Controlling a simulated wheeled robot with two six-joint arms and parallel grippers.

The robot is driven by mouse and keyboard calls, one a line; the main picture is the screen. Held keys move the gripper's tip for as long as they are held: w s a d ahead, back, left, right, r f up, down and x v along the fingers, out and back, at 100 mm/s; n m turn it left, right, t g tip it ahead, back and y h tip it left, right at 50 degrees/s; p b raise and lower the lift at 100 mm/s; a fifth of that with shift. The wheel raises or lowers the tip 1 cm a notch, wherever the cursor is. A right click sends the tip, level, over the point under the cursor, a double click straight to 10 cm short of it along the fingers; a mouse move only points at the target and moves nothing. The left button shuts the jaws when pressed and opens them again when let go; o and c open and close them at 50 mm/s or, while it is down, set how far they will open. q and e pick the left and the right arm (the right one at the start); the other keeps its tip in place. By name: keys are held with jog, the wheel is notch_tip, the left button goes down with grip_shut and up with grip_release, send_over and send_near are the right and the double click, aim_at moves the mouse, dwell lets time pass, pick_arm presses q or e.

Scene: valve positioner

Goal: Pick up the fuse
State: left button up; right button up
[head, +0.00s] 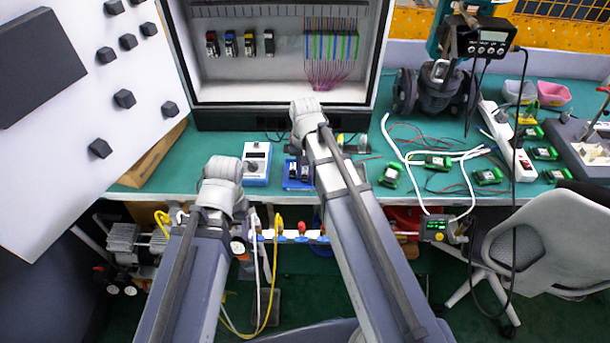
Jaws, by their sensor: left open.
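I cannot single out the fuse with certainty. A small blue tray (290,184) on the green bench holds dark, small block-like parts, partly hidden by my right arm. Several small modules (230,43) hang on the back wall of the open cabinet. My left gripper (222,168) is at the bench's front edge, left of the blue tray and just in front of a white-and-blue meter; its fingertips are hard to make out. My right gripper (304,108) is at the cabinet's lower edge, beyond the tray; its fingers are hidden behind the wrist.
The white-and-blue meter (257,163) stands left of the tray. Green circuit boards (437,162), white cable and a power strip (522,165) fill the right bench. A valve (440,88) stands behind them. The open cabinet door (70,130) overhangs the left. A chair (535,245) stands front right.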

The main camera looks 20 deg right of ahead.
grip_shut()
dwell(0.3)
